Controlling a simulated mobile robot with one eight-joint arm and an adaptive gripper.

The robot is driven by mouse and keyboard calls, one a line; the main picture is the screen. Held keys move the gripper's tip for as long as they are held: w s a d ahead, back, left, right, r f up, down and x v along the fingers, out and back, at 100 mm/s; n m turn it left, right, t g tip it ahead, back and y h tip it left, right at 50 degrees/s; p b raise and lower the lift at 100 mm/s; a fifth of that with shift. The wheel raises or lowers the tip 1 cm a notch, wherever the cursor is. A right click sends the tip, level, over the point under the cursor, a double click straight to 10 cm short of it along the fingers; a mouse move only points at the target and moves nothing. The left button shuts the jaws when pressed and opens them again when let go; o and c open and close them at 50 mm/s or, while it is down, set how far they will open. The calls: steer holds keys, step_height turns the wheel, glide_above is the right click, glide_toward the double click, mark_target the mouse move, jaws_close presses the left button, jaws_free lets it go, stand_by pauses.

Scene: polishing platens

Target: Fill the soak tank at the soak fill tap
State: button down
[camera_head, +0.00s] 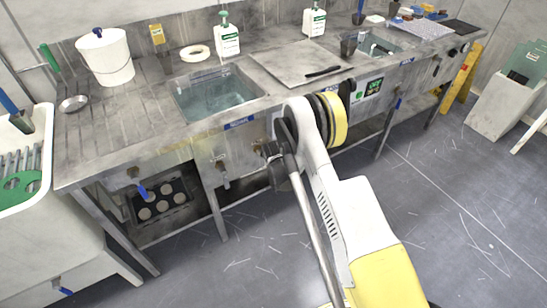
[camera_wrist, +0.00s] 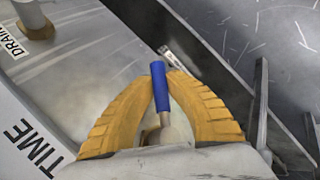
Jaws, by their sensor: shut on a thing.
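In the wrist view, my gripper (camera_wrist: 165,75) has its two yellow fingers closed around a blue lever handle (camera_wrist: 160,87). The handle rises from a metal valve body (camera_wrist: 170,128) in front of a steel panel. In the head view, my arm hides the gripper and this handle. A sunken basin (camera_head: 258,91) in the bench holds bluish water (camera_head: 212,95) with its surface below the rim. I cannot read the blue label (camera_head: 239,123) on its front, so I cannot confirm that it is the soak tank. Any flow from a tap is not visible.
The wrist view shows a "DRAIN" label (camera_wrist: 12,45) and a "TIME" label (camera_wrist: 32,148). A white bucket (camera_head: 106,60), pump bottles (camera_head: 227,39) and a flat plate (camera_head: 290,65) stand on the bench. A lit display (camera_head: 374,87) is on its front. The floor (camera_head: 450,190) at right is clear.

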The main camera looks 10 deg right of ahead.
steer(key=shift+s+a+f+m+g+y, duration=0.2)
steer(key=shift+a+f+m+g+y, duration=0.2)
steer(key=shift+a+y, duration=0.6)
steer(key=shift+s+a+f+m+g+y, duration=0.25)
steer(key=shift+a+m+g+y, duration=0.15)
steer(key=shift+y, duration=1.15)
steer(key=shift+s+a+f+m+g+y, duration=0.25)
steer(key=shift+a+m+y, duration=0.25)
steer(key=shift+a+y, duration=0.55)
steer(key=shift+d, duration=0.2)
steer(key=c, duration=1.4)
jaws_free()
steer(key=shift+f, duration=0.1)
steer(key=shift+o, duration=0.2)
steer(key=v, duration=1.2)
steer(key=shift+w+d, duration=0.15)
